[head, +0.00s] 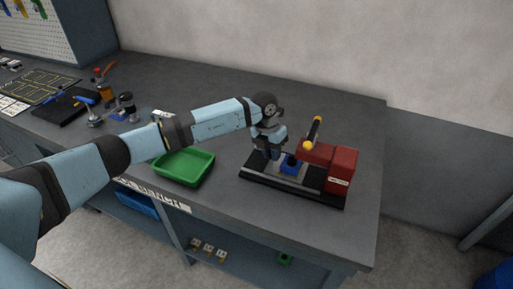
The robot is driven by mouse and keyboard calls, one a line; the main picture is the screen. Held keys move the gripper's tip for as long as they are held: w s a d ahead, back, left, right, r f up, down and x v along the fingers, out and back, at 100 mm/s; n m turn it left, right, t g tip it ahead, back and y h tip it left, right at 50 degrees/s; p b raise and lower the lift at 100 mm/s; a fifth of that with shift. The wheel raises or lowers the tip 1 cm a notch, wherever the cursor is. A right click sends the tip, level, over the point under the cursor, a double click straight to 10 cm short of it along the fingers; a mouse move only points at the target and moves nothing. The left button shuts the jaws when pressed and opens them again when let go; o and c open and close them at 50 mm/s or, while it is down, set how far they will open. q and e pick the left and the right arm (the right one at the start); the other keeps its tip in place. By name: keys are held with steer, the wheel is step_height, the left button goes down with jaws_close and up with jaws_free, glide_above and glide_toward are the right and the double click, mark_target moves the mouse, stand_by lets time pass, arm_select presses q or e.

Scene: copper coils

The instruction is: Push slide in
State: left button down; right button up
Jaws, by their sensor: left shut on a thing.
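A press-like fixture stands on the bench at the right, with a black base (318,197), a red housing (342,172) and a black lever with yellow ends (317,132). A small blue slide block (291,165) sits on the base, to the left of the red housing. My left gripper (275,158) points down at the left side of the blue block and is shut on the slide. The arm and the small size hide the exact contact between the fingers and the slide. My right gripper is out of view.
An empty green tray (184,181) lies left of the fixture, below my left forearm. Several tools and small parts, with a dark mat (65,109), lie at the far left. The bench (225,88) is clear behind my arm.

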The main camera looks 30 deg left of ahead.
arm_select(q)
steer(key=shift+d, duration=0.45)
steer(key=c, duration=1.3)
jaws_free()
steer(key=shift+r, duration=0.15)
step_height(320, 180, up, 13)
steer(key=a, duration=0.2)
steer(key=shift+w+a+r, duration=0.2)
steer(key=shift+a, duration=0.15)
